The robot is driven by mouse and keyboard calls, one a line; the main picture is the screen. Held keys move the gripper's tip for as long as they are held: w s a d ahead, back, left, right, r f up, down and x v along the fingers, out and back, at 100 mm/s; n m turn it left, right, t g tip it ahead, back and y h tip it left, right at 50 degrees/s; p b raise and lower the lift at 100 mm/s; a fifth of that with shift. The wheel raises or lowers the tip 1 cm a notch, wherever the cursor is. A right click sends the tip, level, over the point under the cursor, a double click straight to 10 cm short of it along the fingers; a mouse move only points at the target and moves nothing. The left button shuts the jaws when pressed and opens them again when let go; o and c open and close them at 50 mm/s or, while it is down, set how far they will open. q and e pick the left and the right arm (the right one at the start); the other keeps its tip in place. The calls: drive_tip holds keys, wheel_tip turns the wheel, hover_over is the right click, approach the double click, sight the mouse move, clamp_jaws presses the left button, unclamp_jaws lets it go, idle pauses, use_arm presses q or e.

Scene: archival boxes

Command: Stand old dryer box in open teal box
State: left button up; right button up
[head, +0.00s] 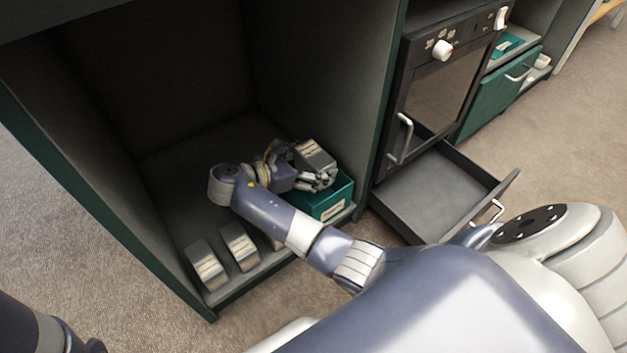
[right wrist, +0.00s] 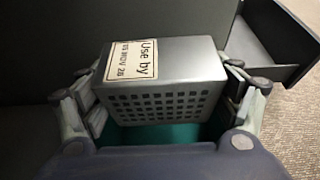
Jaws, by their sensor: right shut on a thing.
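The dryer box (head: 315,155) is a grey box with a perforated side. In the right wrist view (right wrist: 170,80) it bears a "Use by" label on its top. My right gripper (head: 318,180) is shut on it, with fingers on two opposite sides. The open teal box (head: 345,192) stands on the cabinet floor at its front right corner, directly below the held box. Its teal inside shows under the held box in the right wrist view (right wrist: 160,134). I cannot tell whether the held box's bottom is inside it or just above. My left gripper is out of view.
Similar grey boxes (head: 207,265) (head: 240,247) stand along the cabinet's front edge, one more partly behind my arm. The cabinet's right wall (head: 330,90) rises close to the teal box. An open drawer (head: 440,190) sticks out at the right. The cabinet's back is empty.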

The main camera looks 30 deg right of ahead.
drive_tip(key=shift+f+b, duration=1.75)
drive_tip(key=shift+f, duration=0.4)
drive_tip(key=shift+r, duration=0.1)
